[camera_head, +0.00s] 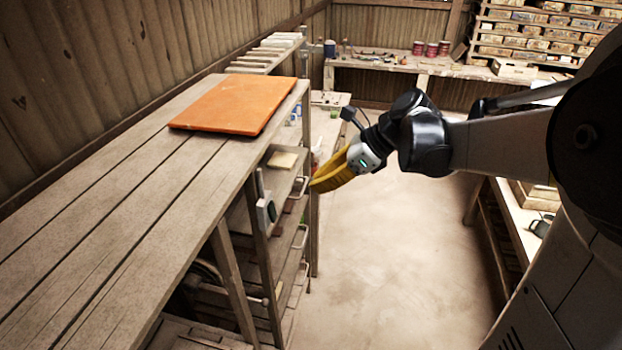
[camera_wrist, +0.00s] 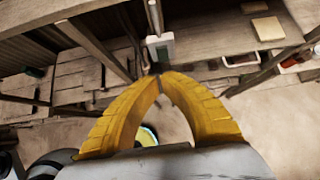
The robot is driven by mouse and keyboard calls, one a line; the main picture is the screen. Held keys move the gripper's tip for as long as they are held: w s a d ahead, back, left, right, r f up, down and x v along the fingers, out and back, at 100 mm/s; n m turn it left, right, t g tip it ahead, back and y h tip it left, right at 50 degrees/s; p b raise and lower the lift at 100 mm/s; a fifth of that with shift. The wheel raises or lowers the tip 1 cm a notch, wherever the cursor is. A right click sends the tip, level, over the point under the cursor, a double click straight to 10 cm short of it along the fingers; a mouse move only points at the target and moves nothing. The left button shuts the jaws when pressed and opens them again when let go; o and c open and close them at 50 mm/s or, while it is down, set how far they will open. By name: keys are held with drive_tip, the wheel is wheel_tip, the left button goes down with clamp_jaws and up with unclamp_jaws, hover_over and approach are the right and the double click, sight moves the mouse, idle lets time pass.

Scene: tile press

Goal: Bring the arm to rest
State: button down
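My arm reaches in from the right in the head view. My gripper (camera_head: 318,187) has yellow fingers and hangs beside the open shelves of the wooden bench, left of the aisle. In the wrist view my gripper (camera_wrist: 160,76) has its two curved fingers meeting at the tips, with nothing seen between the tips. A gap shows lower down between the bowed fingers. Whether the fingertips touch the shelf unit cannot be told.
A long wooden bench (camera_head: 90,230) with an orange board (camera_head: 236,104) runs along the left wall. A small grey-green box (camera_head: 266,212) is fixed to its post, also in the wrist view (camera_wrist: 160,47). Another table (camera_head: 505,215) stands at right. The floor (camera_head: 400,260) between is clear.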

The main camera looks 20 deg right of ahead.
drive_tip(key=s+a+f+n+h+b, duration=0.1)
drive_tip(key=s+f+n+h+b, duration=0.1)
drive_tip(key=s+f+n+b, duration=0.3)
drive_tip(key=s+a+f+n+t+h+b, duration=0.1)
drive_tip(key=s+f+n+b, duration=0.4)
drive_tip(key=f+n+b, duration=0.6)
drive_tip(key=s+a+f+n+t+h+b, duration=0.1)
drive_tip(key=s+a+f+n+h+b, duration=0.2)
drive_tip(key=s+f+n+b, duration=0.3)
wheel_tip(320, 180, down, 7)
drive_tip(key=n+h+b, duration=0.1)
drive_tip(key=n+b, duration=0.2)
drive_tip(key=b, duration=0.1)
drive_tip(key=shift+b, duration=0.3)
drive_tip(key=shift+f, duration=0.1)
